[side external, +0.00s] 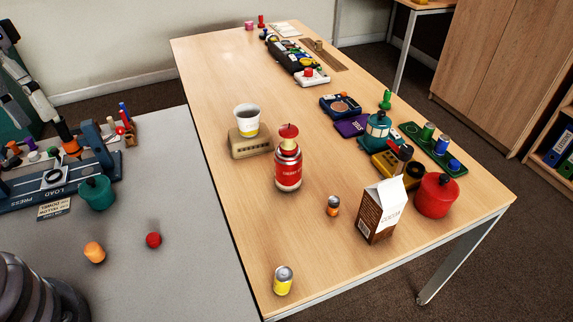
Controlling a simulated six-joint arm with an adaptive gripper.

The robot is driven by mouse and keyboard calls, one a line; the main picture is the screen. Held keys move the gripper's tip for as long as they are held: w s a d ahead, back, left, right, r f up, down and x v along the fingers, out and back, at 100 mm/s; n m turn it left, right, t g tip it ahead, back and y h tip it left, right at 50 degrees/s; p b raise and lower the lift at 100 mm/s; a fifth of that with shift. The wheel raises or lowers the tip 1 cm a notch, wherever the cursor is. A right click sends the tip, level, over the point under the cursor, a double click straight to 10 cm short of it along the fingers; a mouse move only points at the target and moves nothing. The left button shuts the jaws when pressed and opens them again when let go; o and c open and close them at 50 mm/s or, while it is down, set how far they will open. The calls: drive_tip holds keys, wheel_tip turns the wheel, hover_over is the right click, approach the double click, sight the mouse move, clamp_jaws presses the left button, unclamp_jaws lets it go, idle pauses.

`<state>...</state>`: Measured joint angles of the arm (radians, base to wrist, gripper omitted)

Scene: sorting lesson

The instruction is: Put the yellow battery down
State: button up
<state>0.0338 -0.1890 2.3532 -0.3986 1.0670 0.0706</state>
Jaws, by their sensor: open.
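A short yellow cylinder with a silver top (283,281), which looks like the yellow battery, stands upright on the wooden table near its front left corner. Nothing touches it. A smaller orange and dark cylinder (333,206) stands behind it to the right. I cannot make out my gripper in this view. A dark ribbed shape, cut off at the lower left edge, shows no fingers.
A red spray can (288,168), a brown and white carton (381,212) and a red pot (436,195) stand behind the yellow cylinder. A cup (246,118) sits on a tan box (250,143). The grey table (185,200) holds a blue press (60,178). Bare wood surrounds the yellow cylinder.

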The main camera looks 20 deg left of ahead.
drive_tip(key=s+a+r+m+t+y, duration=0.1)
drive_tip(key=s+a+r+t+y, duration=0.3)
drive_tip(key=s+a+r+t, duration=0.1)
drive_tip(key=shift+a+t, duration=0.7)
drive_tip(key=shift+a, duration=0.45)
